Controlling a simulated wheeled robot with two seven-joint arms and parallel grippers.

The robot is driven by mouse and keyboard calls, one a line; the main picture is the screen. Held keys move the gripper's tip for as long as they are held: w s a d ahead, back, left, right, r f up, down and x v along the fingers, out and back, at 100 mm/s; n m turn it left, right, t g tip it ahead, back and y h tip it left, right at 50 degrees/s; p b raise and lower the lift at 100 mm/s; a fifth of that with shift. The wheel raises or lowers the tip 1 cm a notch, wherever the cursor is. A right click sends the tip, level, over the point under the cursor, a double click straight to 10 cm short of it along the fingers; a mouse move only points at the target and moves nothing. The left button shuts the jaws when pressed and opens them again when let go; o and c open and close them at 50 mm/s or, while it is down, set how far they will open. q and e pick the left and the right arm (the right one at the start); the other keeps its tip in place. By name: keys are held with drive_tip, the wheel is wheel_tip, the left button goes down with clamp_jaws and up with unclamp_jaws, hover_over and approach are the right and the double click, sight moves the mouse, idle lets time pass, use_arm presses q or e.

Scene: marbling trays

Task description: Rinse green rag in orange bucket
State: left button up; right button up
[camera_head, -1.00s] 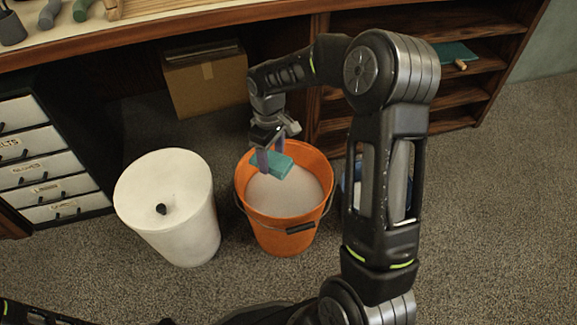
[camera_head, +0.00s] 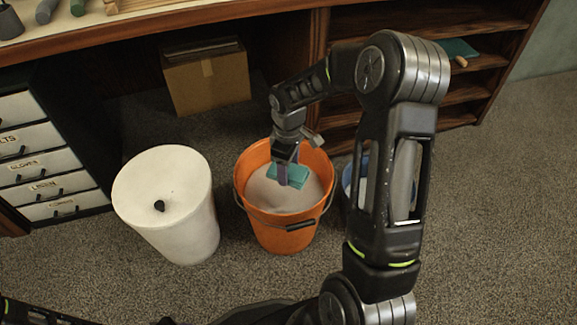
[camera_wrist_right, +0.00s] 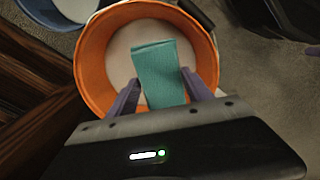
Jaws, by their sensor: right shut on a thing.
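The orange bucket (camera_head: 262,228) stands on the carpet in the middle of the head view, with pale greyish contents inside. The green rag (camera_head: 290,175), a folded teal-green cloth, is held inside the bucket's mouth. My right gripper (camera_head: 283,174) is shut on the rag and points down into the bucket. In the right wrist view the rag (camera_wrist_right: 160,72) lies between the two purple fingers, with the bucket's rim (camera_wrist_right: 92,68) around it. I cannot tell whether the rag touches the contents. My left gripper is not in view.
A white lidded bin (camera_head: 165,210) stands just left of the bucket. A blue bucket (camera_head: 347,183) is partly hidden behind my right arm. A cardboard box (camera_head: 207,82) sits under the wooden counter (camera_head: 250,14). Shelves (camera_head: 480,95) stand at the right. Carpet is clear at front right.

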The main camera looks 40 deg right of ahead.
wheel_tip(320, 180, down, 4)
drive_tip(key=b, duration=0.3)
drive_tip(key=shift+r, duration=0.1)
wheel_tip(320, 180, down, 13)
drive_tip(key=b, duration=0.7)
idle(1.2)
